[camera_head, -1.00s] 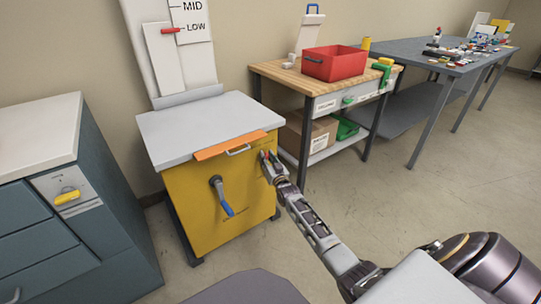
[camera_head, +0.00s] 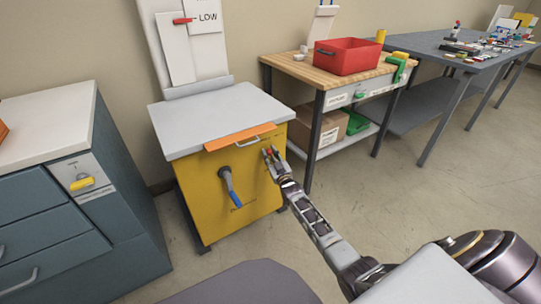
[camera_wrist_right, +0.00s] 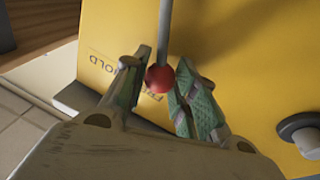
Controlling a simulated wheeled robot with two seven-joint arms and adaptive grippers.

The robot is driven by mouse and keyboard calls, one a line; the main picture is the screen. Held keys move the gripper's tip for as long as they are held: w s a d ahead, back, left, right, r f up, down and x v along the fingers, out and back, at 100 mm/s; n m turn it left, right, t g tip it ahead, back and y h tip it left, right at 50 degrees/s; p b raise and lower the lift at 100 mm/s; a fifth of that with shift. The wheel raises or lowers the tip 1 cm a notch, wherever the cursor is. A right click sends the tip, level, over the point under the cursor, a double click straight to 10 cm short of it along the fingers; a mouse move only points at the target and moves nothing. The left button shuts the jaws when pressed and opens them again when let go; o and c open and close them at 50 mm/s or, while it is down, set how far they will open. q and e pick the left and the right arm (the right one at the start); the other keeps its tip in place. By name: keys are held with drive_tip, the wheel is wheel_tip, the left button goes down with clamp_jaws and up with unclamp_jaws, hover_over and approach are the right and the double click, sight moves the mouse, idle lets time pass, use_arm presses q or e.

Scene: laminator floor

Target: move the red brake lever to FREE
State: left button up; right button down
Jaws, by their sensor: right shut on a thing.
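The brake lever shows in the right wrist view as a grey rod with a red ball knob (camera_wrist_right: 161,79), in front of a yellow panel. My right gripper (camera_wrist_right: 160,88) is shut on the knob, with a green-padded finger on each side. The words FREE (camera_wrist_right: 150,91) and HOLD (camera_wrist_right: 101,58) are printed on the panel; FREE is partly hidden behind the knob and a finger. In the head view my right gripper (camera_head: 270,152) is at the upper right of the yellow machine front (camera_head: 205,195). The knob is small there. My left gripper is not in view.
A blue-handled crank (camera_head: 231,186) sticks out of the yellow front, left of my gripper. A drawer cabinet (camera_head: 40,225) stands left, and a workbench with a red bin (camera_head: 347,57) stands right. The floor at right is open.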

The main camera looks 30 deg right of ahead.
drive_tip(key=c, duration=1.1)
unclamp_jaws()
drive_tip(key=shift+s, duration=0.15)
drive_tip(key=v, duration=1.1)
drive_tip(key=shift+s, duration=0.4)
drive_tip(key=shift+f, duration=0.1)
drive_tip(key=shift+s, duration=0.1)
